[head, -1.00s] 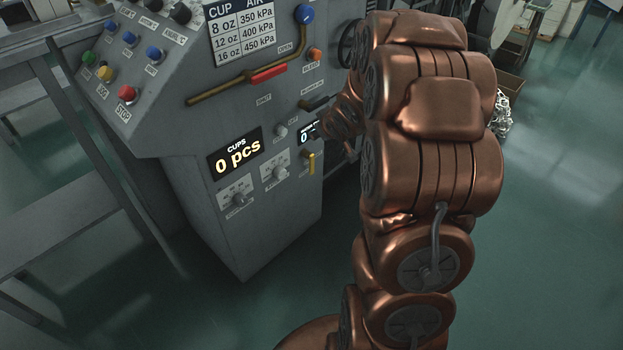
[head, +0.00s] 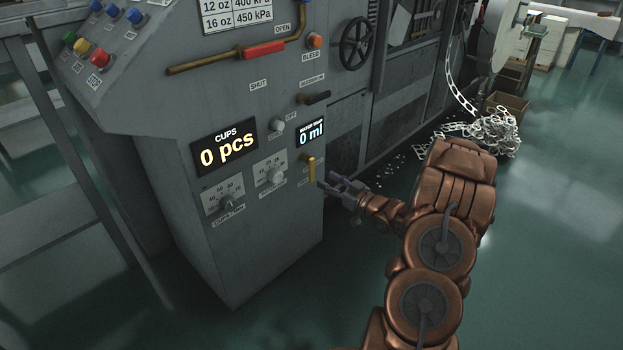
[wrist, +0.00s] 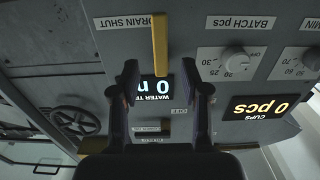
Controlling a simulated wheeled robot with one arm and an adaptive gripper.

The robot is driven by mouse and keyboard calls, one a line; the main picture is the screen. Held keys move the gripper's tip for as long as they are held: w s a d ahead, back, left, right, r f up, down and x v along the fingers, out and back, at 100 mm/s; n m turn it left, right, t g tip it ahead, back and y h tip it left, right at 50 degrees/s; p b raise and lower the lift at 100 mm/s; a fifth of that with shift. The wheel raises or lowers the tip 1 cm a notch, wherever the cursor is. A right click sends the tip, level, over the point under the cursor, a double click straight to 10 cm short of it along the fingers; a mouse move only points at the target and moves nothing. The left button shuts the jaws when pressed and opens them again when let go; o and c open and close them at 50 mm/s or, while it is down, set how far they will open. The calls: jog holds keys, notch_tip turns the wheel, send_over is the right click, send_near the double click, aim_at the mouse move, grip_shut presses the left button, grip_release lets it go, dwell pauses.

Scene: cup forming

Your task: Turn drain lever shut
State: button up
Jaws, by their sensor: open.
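The drain lever is a short yellow bar (head: 311,168) on the front of the grey machine, standing upright in the head view, low and near the panel's right edge. In the wrist view, which is upside down, the yellow lever (wrist: 160,45) stands beside the words "DRAIN SHUT". My gripper (head: 328,181) is open just right of the lever in the head view. In the wrist view my gripper's fingers (wrist: 161,75) are apart, with the lever in line with the gap between them. Nothing is held. I cannot tell whether the fingers touch it.
Above the lever are the water display (head: 311,132) reading 0 ml and a dark-handled lever (head: 314,98). Knobs (head: 271,175) sit to its left. A red-gripped brass lever (head: 264,50) and a handwheel (head: 357,44) are higher. Floor (head: 540,240) at right is clear.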

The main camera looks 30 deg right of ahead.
aim_at(313, 172)
jog(key=b+x, duration=0.2)
jog(key=x, duration=0.4)
jog(key=shift+w+a, duration=0.1)
jog(key=shift+a, duration=0.05)
jog(key=shift+w+a+b, duration=0.1)
jog(key=shift+w+b, duration=0.25)
jog(key=shift+w, duration=0.35)
jog(key=shift+c, duration=0.3)
grip_shut()
